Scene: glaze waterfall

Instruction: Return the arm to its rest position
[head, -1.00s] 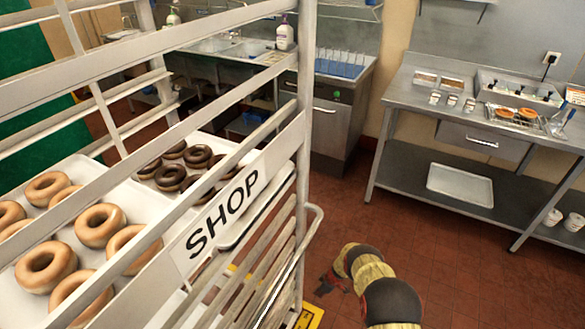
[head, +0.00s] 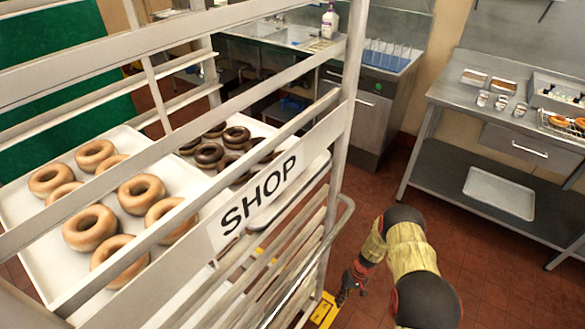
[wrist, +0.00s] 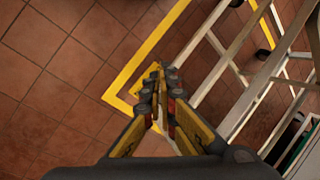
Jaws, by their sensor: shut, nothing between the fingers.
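My gripper (head: 346,290) hangs low over the red tiled floor at the end of my arm, just right of the rack's lower side in the head view. In the wrist view my gripper (wrist: 162,80) points down at the floor, with its fingertips together and nothing between them. The fingertips lie over a yellow floor line, left of the rack's pale rails. My arm is bent and partly raised in the lower right of the head view.
A metal rack (head: 352,95) marked SHOP stands close on the left, holding trays of plain and dark doughnuts (head: 90,228). A steel table (head: 455,95) with a lower shelf stands at the right. A sink counter (head: 375,95) is behind. Tiled floor (wrist: 50,70) is clear left of the yellow line.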

